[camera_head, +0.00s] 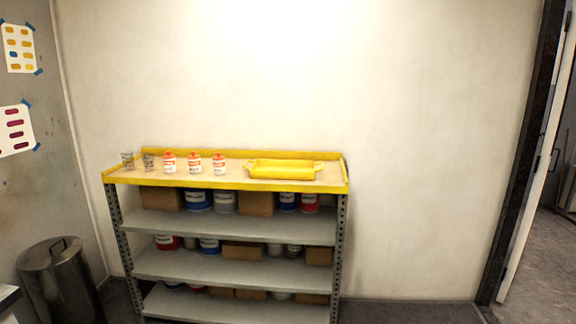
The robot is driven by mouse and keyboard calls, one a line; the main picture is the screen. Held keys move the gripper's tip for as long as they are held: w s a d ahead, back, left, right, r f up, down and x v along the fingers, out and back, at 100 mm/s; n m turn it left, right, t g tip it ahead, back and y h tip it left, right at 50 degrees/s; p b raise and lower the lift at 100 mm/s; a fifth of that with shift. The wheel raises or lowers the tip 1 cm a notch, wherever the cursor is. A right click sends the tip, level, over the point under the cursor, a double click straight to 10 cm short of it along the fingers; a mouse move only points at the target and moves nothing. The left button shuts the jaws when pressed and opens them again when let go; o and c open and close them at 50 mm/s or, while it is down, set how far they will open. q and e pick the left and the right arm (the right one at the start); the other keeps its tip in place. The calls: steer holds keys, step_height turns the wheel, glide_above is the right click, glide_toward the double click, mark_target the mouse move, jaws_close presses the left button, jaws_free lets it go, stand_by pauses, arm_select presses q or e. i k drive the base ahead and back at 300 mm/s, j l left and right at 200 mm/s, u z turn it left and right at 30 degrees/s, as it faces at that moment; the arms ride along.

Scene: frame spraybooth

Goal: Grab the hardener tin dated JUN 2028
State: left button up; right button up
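Three small white tins with orange-red caps and bands stand upright in a row on the top of a shelf unit: a left tin (169,162), a middle tin (195,163) and a right tin (219,163). They look alike. Their labels are too small to read, so I cannot tell which one bears JUN 2028. Neither of my grippers is in view.
The grey metal shelf unit (236,233) has a yellow-edged top (232,184). Two clear cups (128,160) stand left of the tins, and a yellow tray (281,169) lies to their right. Lower shelves hold cans and boxes. A metal bin (56,285) stands left; a doorway opens right.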

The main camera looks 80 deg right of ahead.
mark_target(170, 164)
steer(key=i+z, duration=0.1)
steer(key=z, duration=0.3)
steer(key=i+j+z, duration=0.1)
steer(key=z, duration=0.35)
steer(key=i+j+z, duration=0.1)
steer(key=z, duration=0.3)
steer(key=j+z, duration=0.3)
steer(key=z, duration=0.15)
steer(key=i+j+z, duration=0.1)
steer(key=z, duration=0.3)
steer(key=j, duration=0.1)
